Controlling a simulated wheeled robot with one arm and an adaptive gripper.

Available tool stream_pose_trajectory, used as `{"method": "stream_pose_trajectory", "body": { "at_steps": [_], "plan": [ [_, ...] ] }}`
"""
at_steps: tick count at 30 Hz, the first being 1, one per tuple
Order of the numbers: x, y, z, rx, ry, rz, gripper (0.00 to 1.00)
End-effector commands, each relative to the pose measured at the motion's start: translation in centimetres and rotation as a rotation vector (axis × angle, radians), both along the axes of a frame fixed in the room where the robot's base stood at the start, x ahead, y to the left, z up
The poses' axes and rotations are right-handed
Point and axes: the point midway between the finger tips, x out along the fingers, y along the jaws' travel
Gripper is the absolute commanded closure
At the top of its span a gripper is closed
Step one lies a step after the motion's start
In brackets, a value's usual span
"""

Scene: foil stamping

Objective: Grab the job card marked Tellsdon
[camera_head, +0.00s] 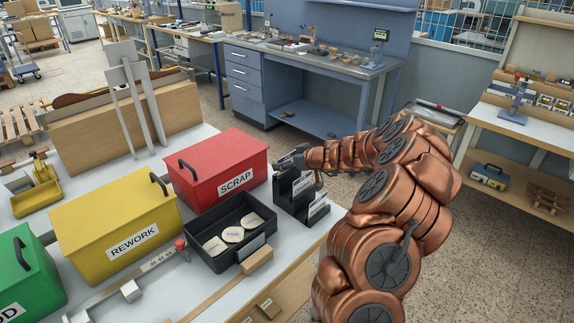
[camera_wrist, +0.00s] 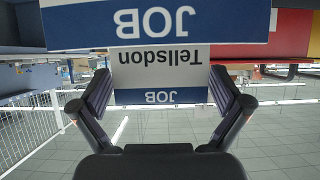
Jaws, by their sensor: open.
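The job card marked Tellsdon (camera_wrist: 160,70) shows upside down in the wrist view, white with a blue JOB band. My gripper (camera_wrist: 164,88) is open, with one finger on each side of that card in the picture; I cannot tell whether they touch it. A second card (camera_wrist: 155,22) with a blue JOB band crosses the top of the view, its name not visible. In the head view, my gripper (camera_head: 291,160) is at the black card holder (camera_head: 287,199), whose cards have print too small to read.
A red SCRAP box (camera_head: 217,165) stands left of the holder. A black tray (camera_head: 228,252) with pale pieces is in front of it, and a yellow REWORK box (camera_head: 112,222) is farther left. A blue workbench (camera_head: 300,60) stands behind, across open floor.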

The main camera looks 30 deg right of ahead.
Motion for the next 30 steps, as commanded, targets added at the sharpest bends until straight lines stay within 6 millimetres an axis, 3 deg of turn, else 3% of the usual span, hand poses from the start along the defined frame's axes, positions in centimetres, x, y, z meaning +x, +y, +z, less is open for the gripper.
{"method": "stream_pose_trajectory", "body": {
  "at_steps": [3, 9, 20, 30],
  "plan": [
    [0.0, 0.0, 0.0, 0.000, 0.000, 0.000, 0.01],
    [0.0, 0.0, 0.0, 0.000, 0.000, 0.000, 0.22],
    [0.0, 0.0, 0.2, -0.001, 0.000, 0.000, 0.23],
    [0.0, -0.1, 3.1, -0.004, -0.002, 0.000, 0.23]
  ]
}}
